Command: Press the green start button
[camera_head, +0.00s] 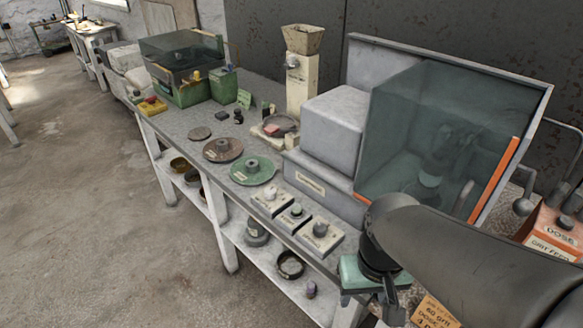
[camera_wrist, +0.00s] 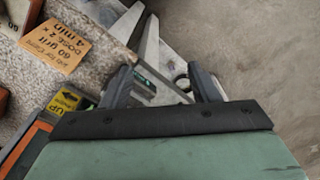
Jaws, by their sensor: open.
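Three small grey control boxes stand in a row along the bench's front edge in the head view. The middle box (camera_head: 295,217) carries a small round button with a greenish top (camera_head: 297,209), which looks like the green start button. My gripper (camera_head: 386,301) is to the right of the boxes and nearer the camera, apart from them, by the bench's front edge. In the wrist view my gripper (camera_wrist: 162,82) has its two dark fingers spread with nothing held between them. I cannot make out the green button in the wrist view.
A grey machine with a tinted hood (camera_head: 405,125) stands behind the boxes. A green disc (camera_head: 253,171) and a brown disc (camera_head: 223,149) lie left of them. An orange note (camera_wrist: 55,46) lies on the bench. The lower shelf (camera_head: 268,262) holds several items.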

